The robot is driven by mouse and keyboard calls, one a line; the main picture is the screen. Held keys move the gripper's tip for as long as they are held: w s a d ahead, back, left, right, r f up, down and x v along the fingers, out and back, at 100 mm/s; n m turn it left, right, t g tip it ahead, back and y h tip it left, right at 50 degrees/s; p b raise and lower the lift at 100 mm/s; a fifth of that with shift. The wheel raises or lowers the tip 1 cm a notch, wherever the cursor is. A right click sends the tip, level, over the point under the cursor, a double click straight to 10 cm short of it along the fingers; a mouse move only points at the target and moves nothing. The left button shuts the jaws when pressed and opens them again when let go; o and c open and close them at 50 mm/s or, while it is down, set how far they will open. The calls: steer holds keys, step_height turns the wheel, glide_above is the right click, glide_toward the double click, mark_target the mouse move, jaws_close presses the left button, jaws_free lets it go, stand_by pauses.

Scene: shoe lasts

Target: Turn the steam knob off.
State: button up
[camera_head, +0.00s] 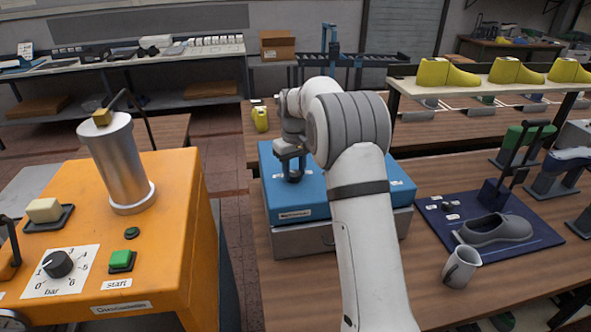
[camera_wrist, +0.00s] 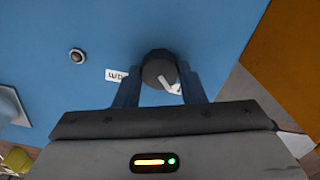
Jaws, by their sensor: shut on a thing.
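A blue machine (camera_head: 290,195) with a grey base stands on the wooden bench in the middle of the head view. In the wrist view a dark round knob (camera_wrist: 157,67) with a white pointer mark stands on the blue top (camera_wrist: 190,25), beside a small white label (camera_wrist: 116,75). My gripper (camera_head: 292,174) is over the machine's left part; in the wrist view my gripper (camera_wrist: 160,80) has a finger on each side of the knob, shut on it. The pointer slants towards the lower right of that view.
A silver round button (camera_wrist: 77,56) sits on the blue top. An orange machine (camera_head: 165,190) with another black knob (camera_head: 57,263) stands at left, across a gap.

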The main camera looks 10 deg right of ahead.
mark_target(294, 173)
steer(key=shift+r, duration=0.1)
steer(key=o, duration=1)
step_height(294, 173, up, 7)
steer(key=shift+r+b, duration=0.15)
steer(key=shift+b, duration=0.4)
steer(key=shift+r, duration=0.2)
